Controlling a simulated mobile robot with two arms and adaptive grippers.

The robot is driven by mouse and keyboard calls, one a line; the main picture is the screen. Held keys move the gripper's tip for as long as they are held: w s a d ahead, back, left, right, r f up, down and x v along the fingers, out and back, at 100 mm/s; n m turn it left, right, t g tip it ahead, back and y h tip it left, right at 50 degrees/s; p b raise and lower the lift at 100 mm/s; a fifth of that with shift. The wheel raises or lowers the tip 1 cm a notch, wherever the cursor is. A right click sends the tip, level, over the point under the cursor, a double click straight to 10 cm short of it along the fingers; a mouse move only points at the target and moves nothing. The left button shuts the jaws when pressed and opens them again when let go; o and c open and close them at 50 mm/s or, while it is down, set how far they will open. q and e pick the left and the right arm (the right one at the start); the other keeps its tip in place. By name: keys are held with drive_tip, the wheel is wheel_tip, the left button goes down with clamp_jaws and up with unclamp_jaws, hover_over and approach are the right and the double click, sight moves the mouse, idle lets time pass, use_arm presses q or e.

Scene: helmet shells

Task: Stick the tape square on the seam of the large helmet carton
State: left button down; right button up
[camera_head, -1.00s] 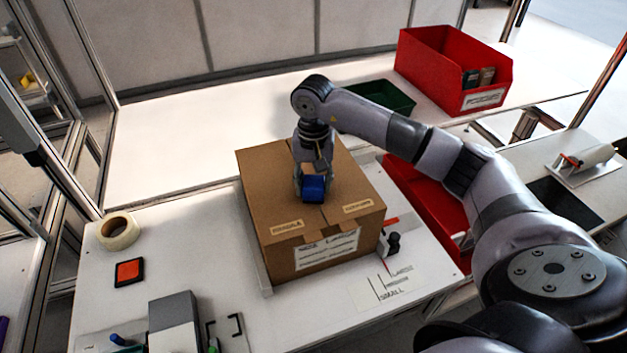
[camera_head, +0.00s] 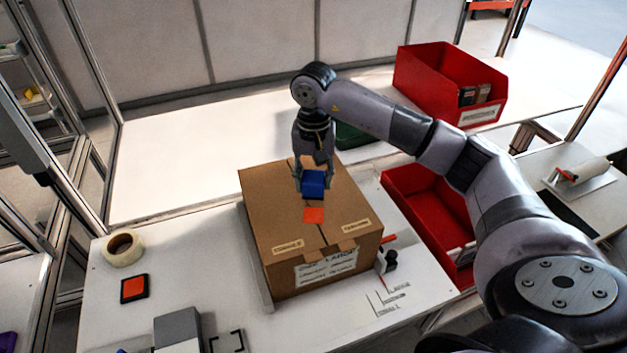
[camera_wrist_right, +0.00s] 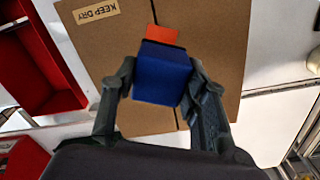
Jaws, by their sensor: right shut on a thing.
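The large helmet carton (camera_head: 275,215) stands closed on the bench, with its top seam running front to back. My right gripper (camera_head: 313,182) is above the carton top, shut on a blue block (camera_head: 314,186). The block also shows between the fingers in the right wrist view (camera_wrist_right: 161,76). The orange tape square (camera_head: 314,215) shows just in front of the block and appears to lie flat across the seam. In the wrist view the tape square (camera_wrist_right: 163,36) is partly hidden behind the block. My left gripper is out of view.
A tape roll (camera_head: 123,248) and a black-framed orange pad (camera_head: 134,288) lie left of the carton. A red bin (camera_head: 425,190) stands to its right, another (camera_head: 450,70) at the back. A green tray (camera_head: 352,137) is behind my right arm. The back-left surface is clear.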

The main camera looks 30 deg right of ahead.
drive_tip(key=shift+r+p, duration=1.05)
drive_tip(key=shift+r, duration=1.25)
